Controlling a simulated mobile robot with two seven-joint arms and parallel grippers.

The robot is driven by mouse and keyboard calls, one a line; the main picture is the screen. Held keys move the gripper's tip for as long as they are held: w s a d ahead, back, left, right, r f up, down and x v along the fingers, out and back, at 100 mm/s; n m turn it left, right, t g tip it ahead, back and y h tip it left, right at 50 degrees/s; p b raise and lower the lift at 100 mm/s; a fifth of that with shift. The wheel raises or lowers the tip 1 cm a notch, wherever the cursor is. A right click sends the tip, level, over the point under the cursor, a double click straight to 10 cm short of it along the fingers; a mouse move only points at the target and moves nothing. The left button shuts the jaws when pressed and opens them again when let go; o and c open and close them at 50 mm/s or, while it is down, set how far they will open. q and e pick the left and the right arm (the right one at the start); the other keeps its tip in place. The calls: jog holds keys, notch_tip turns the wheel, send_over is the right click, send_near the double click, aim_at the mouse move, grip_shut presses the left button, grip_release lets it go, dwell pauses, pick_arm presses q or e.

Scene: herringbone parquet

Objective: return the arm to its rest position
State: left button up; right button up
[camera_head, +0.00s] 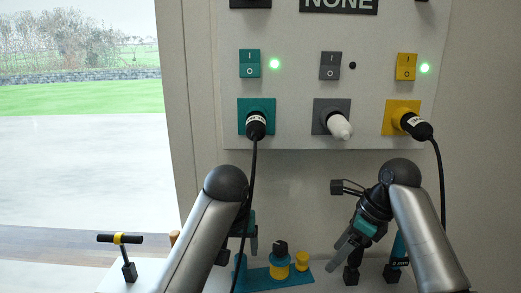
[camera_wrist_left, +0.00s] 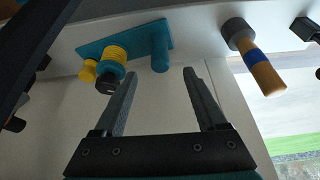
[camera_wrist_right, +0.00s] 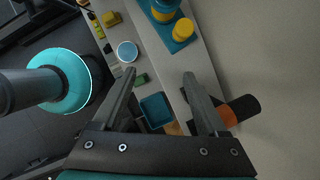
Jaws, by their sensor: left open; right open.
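My left arm comes in from the lower left in the head view, and its gripper (camera_head: 252,240) hangs below the wall panel, partly hidden behind the arm. The left wrist view shows its two fingers (camera_wrist_left: 160,75) spread with nothing between them. My right arm bends down from its upper joint, and its gripper (camera_head: 338,254) points down and left below the panel. The right wrist view shows its fingers (camera_wrist_right: 159,75) apart and empty, above a shelf with small items.
The panel (camera_head: 290,100) holds a teal, a grey and a yellow socket, each with a plug; black cables hang from teal and yellow. Green lights glow beside the teal and yellow switches. A teal stand (camera_head: 262,278) with yellow parts and a T-handled tool (camera_head: 126,255) are below.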

pick_arm(q)
jog(key=shift+f, duration=0.1)
pick_arm(e)
jog(key=shift+f, duration=0.1)
